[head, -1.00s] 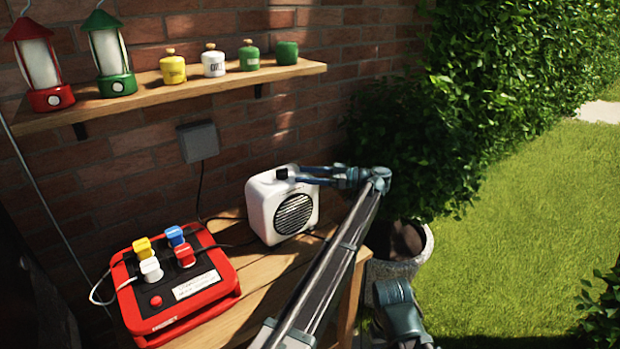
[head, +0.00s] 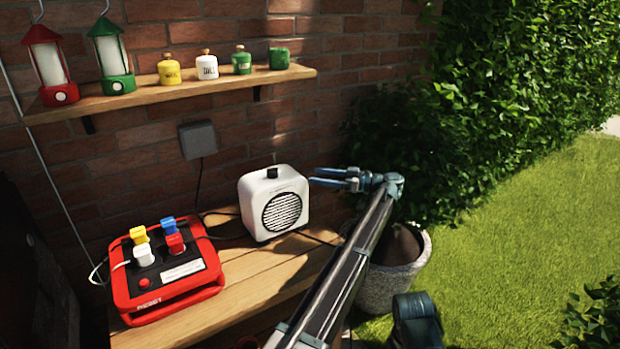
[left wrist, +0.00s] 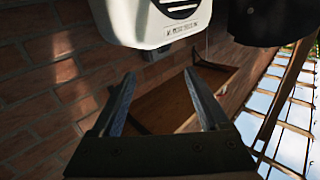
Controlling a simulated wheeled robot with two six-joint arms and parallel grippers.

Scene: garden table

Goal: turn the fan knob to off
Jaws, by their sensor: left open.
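The white fan heater (head: 251,211), with a round dark grille, stands on the wooden table against the brick wall. Its black knob (head: 272,172) is on top; its pointer direction is too small to read. My left gripper (head: 311,177) is just right of the fan, apart from the knob, with its fingers toward the fan. In the left wrist view the gripper (left wrist: 158,76) is open and empty. My right gripper is not in view.
A red power box (head: 133,311) with coloured plugs sits left of the fan. A shelf (head: 205,92) with lanterns and small canisters is above. A grey wall box (head: 198,140) has a cable running down. A stone planter (head: 385,287) stands at right.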

